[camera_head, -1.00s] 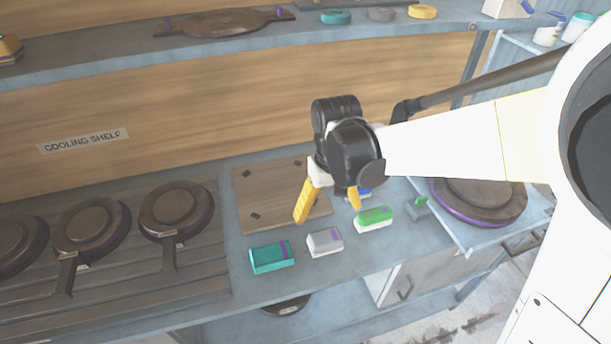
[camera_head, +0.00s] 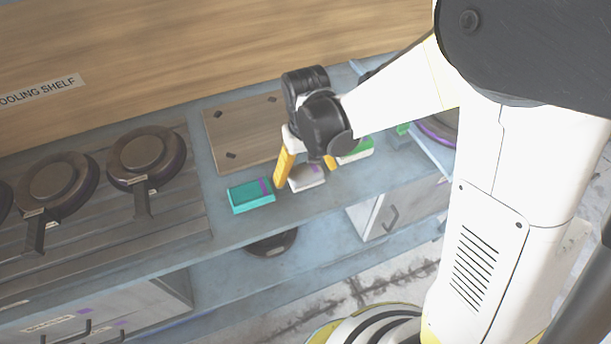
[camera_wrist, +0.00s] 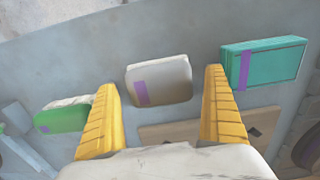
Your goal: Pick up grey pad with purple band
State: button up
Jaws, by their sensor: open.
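The grey pad (camera_wrist: 160,80) with a purple band lies on the blue-grey counter. In the wrist view it sits between and slightly beyond my two yellow fingertips. In the head view the grey pad (camera_head: 307,178) is partly hidden by my gripper (camera_head: 304,172). My gripper (camera_wrist: 160,80) is open, fingers spread to either side of the pad, with nothing held. I cannot tell how far the fingertips are above the counter.
A teal pad (camera_head: 251,196) with a purple band lies left of the grey one, and a green pad (camera_head: 356,152) lies right. A wooden board (camera_head: 243,138) is behind. Round dark plates (camera_head: 146,158) stand at left. The counter's front edge is close.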

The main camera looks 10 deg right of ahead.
aim_at(305, 170)
jog(key=c, duration=1.3)
jog(key=shift+o, duration=0.2)
jog(key=shift+r, duration=0.15)
notch_tip(305, 170, up, 4)
jog(key=shift+r+p, duration=0.1)
jog(key=shift+p, duration=1.1)
jog(key=d+r+p, duration=0.2)
jog(key=d+r, duration=0.1)
jog(key=d, duration=0.3)
jog(key=w+d+r+p, duration=0.1)
jog(key=d+r, duration=0.2)
jog(key=d, duration=0.2)
jog(key=shift+d+r+p, duration=0.3)
jog(key=shift+d+p, duration=0.05)
jog(key=shift+p, duration=0.05)
jog(key=o, duration=0.4)
jog(key=c, duration=0.3)
